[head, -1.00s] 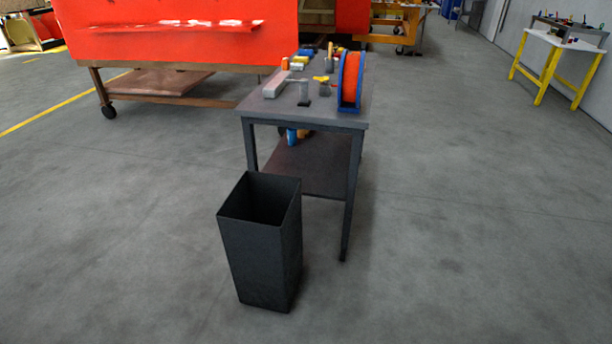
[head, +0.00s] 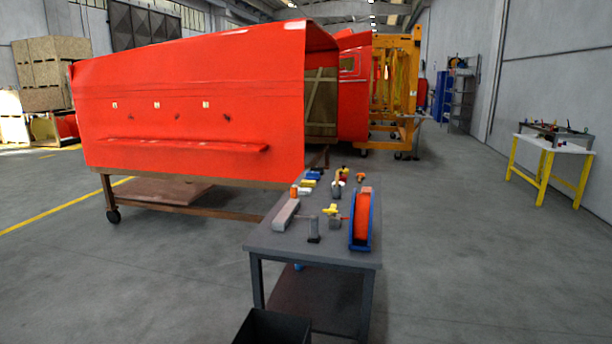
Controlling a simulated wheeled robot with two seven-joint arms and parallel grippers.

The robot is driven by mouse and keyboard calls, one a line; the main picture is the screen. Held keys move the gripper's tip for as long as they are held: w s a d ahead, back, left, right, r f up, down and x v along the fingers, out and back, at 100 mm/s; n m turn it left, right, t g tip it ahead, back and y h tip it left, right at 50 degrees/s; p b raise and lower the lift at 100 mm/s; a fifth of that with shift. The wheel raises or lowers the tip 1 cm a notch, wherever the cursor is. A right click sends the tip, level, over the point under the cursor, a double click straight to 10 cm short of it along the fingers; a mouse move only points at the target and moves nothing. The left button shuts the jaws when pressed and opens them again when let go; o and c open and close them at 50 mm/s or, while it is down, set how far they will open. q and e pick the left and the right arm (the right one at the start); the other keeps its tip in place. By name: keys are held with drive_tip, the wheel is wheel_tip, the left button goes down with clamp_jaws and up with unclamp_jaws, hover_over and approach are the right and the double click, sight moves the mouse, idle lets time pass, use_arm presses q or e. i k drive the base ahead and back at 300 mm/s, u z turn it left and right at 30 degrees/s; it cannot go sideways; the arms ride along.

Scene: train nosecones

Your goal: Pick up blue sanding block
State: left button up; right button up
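A small blue block (head: 314,175) lies at the far left end of the grey table (head: 268,243), behind a yellow piece. It is small in the head view, and I cannot tell for sure that it is the sanding block. Neither of my grippers is in view.
A blue reel with orange winding (head: 362,220) stands at the table's right edge. A pale long block (head: 286,215) lies at the left. A black bin (head: 272,328) stands at the near table end. A big red nosecone (head: 190,110) is behind. Floor is free to the right.

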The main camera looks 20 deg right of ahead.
sight(310, 175)
drive_tip(key=i, duration=1.05)
drive_tip(key=u, duration=1.55)
drive_tip(key=i, duration=2.7)
drive_tip(key=z, duration=2.7)
drive_tip(key=i, duration=3.4)
drive_tip(key=z, duration=0.5)
